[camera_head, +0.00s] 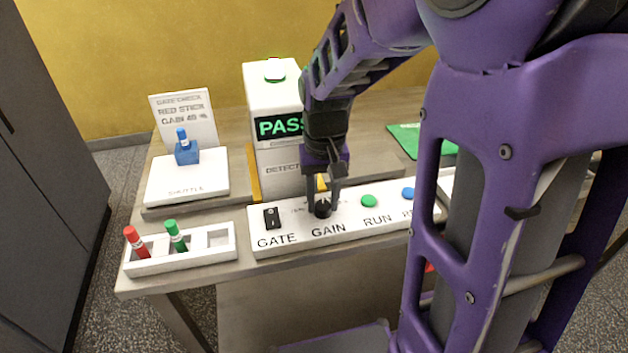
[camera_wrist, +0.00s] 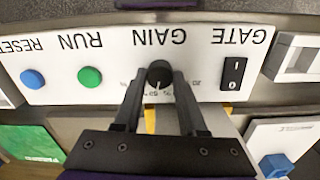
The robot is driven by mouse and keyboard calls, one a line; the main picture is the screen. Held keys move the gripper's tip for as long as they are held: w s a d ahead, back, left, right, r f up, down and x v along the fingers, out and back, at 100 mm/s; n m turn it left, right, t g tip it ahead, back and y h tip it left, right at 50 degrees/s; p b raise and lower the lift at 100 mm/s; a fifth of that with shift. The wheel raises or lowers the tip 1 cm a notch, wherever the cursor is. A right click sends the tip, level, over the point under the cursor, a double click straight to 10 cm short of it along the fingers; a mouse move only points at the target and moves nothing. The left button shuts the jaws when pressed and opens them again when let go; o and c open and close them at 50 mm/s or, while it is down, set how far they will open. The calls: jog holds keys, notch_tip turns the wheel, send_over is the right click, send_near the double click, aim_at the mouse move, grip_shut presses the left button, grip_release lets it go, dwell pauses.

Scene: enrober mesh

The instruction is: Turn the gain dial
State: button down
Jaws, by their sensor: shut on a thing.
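The gain dial (camera_head: 322,208) is a black round knob on the white control panel (camera_head: 346,240), above the label GAIN. My gripper (camera_head: 323,200) reaches down from above with its two fingers around the dial, shut on it. In the wrist view the dial (camera_wrist: 159,74) sits between the two black fingertips (camera_wrist: 160,80), with a light pointer mark on its near side. Scale numbers around the dial are partly hidden by the fingers, so its exact setting is not readable.
On the panel are a black GATE switch (camera_head: 272,218), a green RUN button (camera_head: 369,201) and a blue button (camera_head: 408,193). Behind stands a white detector (camera_head: 272,100) showing PASS. A rack (camera_head: 205,254) holds red and green sticks; a blue one stands on the shuttle.

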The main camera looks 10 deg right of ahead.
aim_at(322, 205)
jog(key=shift+m, duration=0.6)
jog(key=shift+c, duration=2.3)
grip_release()
notch_tip(322, 205, up, 18)
jog(key=p, duration=0.3)
jog(key=shift+f, duration=0.25)
